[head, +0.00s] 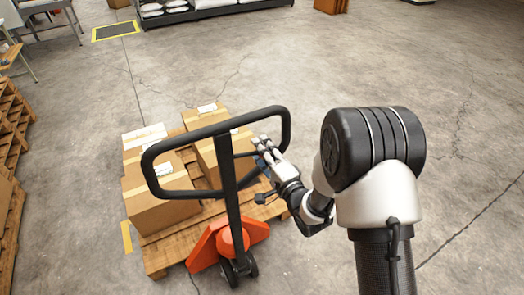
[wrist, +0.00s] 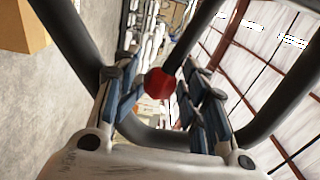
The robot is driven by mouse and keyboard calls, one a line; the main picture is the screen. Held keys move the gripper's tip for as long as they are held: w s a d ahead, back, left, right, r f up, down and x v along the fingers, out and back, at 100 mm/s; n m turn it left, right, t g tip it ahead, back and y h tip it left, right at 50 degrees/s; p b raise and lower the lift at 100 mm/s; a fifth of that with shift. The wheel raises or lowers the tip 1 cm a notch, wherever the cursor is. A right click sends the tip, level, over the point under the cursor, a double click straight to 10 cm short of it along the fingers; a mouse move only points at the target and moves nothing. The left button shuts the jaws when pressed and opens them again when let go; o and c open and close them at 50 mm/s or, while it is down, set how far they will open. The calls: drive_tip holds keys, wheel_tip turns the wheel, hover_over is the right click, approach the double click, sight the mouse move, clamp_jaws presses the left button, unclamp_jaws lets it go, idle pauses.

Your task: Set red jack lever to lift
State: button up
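The red knob of the jack lever (wrist: 160,84) shows in the wrist view between the two fingers of my gripper (wrist: 162,95). The fingers stand apart on either side of it, and I see a gap on the right side; contact on the left is unclear. In the head view my gripper (head: 265,150) is at the right side of the black handle loop (head: 285,128), and the knob is hidden there. The handle belongs to the pallet jack, whose orange-red body (head: 232,240) is at the front of the pallet.
A wooden pallet (head: 160,258) carries several cardboard boxes (head: 158,205) behind the handle. Stacked pallets (head: 12,125) stand at the left edge. A low shelf with white sacks (head: 205,8) is at the back. The concrete floor on the right is clear.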

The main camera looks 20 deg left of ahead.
drive_tip(key=shift+w+d+r, duration=0.15)
drive_tip(key=shift+d+r, duration=0.05)
drive_tip(key=shift+r, duration=0.2)
drive_tip(key=b+v, duration=0.2)
drive_tip(key=v, duration=1.1)
drive_tip(key=shift+a+r, duration=0.15)
drive_tip(key=shift+a, duration=0.05)
